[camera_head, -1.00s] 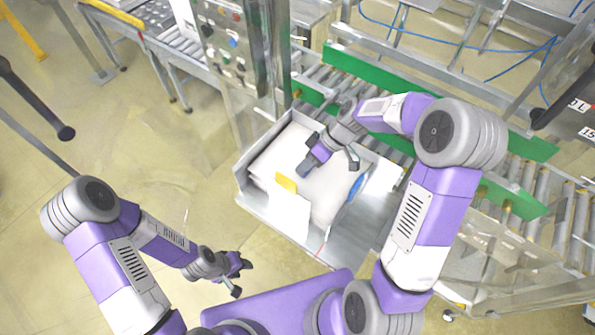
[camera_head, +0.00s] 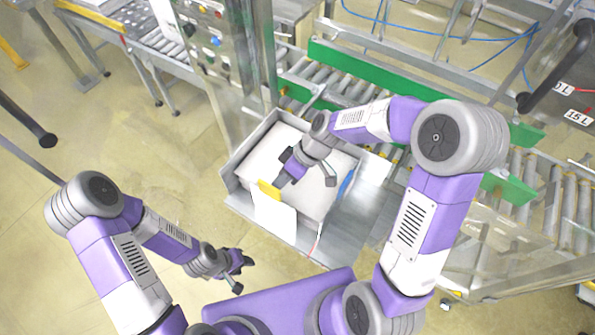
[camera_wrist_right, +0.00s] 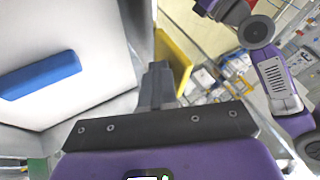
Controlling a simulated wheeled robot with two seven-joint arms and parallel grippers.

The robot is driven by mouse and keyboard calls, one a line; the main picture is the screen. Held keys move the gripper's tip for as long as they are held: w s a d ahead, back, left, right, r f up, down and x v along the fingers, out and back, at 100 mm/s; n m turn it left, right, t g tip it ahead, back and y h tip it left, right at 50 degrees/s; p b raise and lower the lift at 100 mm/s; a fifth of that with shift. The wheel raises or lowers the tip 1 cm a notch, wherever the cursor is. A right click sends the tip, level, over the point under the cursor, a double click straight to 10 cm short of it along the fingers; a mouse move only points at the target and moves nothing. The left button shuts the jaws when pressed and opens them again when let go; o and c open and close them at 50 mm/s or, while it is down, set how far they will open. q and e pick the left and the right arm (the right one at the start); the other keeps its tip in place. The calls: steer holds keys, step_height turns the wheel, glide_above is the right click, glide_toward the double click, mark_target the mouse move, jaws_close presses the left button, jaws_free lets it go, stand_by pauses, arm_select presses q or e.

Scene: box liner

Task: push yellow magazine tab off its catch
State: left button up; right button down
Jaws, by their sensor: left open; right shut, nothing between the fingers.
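The yellow tab (camera_head: 268,190) sits at the near left of the open metal magazine (camera_head: 246,154), above a white front plate (camera_head: 274,216). My right gripper (camera_head: 282,181) is shut and empty, its fingertips close beside the tab on its right. In the right wrist view the yellow tab (camera_wrist_right: 174,60) stands just beyond the shut fingers (camera_wrist_right: 157,86), slightly to the right. I cannot tell whether they touch. The catch cannot be made out. My left gripper (camera_head: 242,274) is open and empty over the floor, left of the magazine.
White sheets (camera_head: 268,152) fill the magazine, and a blue piece (camera_head: 346,183) is at its right side. A roller conveyor with a green rail (camera_head: 400,82) runs behind. A control panel post (camera_head: 215,50) stands at the back left. Floor at left is free.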

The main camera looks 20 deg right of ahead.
steer(key=shift+s+a, duration=0.25)
steer(key=shift+a, duration=0.05)
steer(key=shift+d, duration=0.1)
steer(key=w+d+r, duration=0.3)
steer(key=d+r, duration=0.5)
steer(key=d, duration=0.1)
steer(key=shift+b, duration=0.35)
